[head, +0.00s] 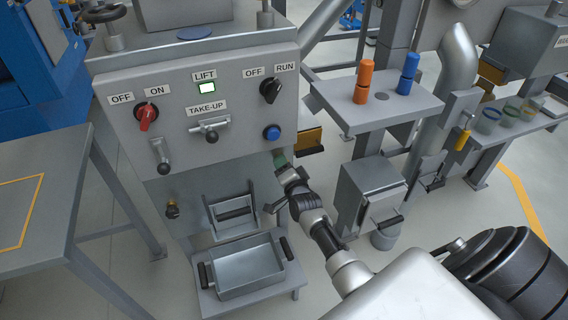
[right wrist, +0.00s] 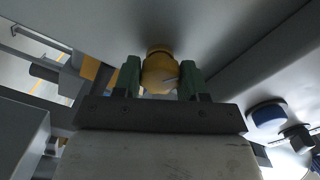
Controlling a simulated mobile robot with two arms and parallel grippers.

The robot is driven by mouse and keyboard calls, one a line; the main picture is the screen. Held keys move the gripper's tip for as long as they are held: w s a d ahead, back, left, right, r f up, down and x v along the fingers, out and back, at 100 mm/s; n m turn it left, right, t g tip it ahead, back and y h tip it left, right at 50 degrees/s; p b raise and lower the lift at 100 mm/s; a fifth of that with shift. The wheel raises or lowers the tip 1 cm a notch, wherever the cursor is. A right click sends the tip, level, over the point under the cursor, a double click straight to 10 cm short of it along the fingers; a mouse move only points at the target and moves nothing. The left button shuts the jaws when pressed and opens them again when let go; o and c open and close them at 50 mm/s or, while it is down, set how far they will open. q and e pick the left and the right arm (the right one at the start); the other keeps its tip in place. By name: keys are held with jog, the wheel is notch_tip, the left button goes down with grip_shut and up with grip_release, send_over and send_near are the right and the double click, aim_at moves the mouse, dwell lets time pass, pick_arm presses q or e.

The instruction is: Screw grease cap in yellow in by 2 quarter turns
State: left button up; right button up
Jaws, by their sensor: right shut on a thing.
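The yellow grease cap (right wrist: 160,70) shows in the right wrist view, round and with a thin mark on its face, close against a grey surface. My right gripper has a green finger on each side of it and is shut on it. In the head view the right gripper (head: 280,160) reaches the lower right edge of the grey control cabinet (head: 195,165); the cap is hidden there. My left gripper is not in view.
The cabinet front carries a red switch (head: 147,116), a black switch (head: 270,90), a take-up handle (head: 210,130) and a blue button (head: 272,132). A metal tray (head: 244,272) stands below. A shelf with an orange bottle (head: 363,82) and blue bottle (head: 408,74) is at right.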

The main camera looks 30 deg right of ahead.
jog(key=n+p, duration=0.1)
jog(key=n, duration=0.3)
jog(key=shift+n, duration=0.3)
jog(key=n, duration=0.4)
jog(key=shift+f+n, duration=0.1)
jog(key=shift+n, duration=0.2)
jog(key=n, duration=0.4)
jog(key=shift+n, duration=0.3)
jog(key=n, duration=0.4)
jog(key=shift+n, duration=0.4)
jog(key=o, duration=0.9)
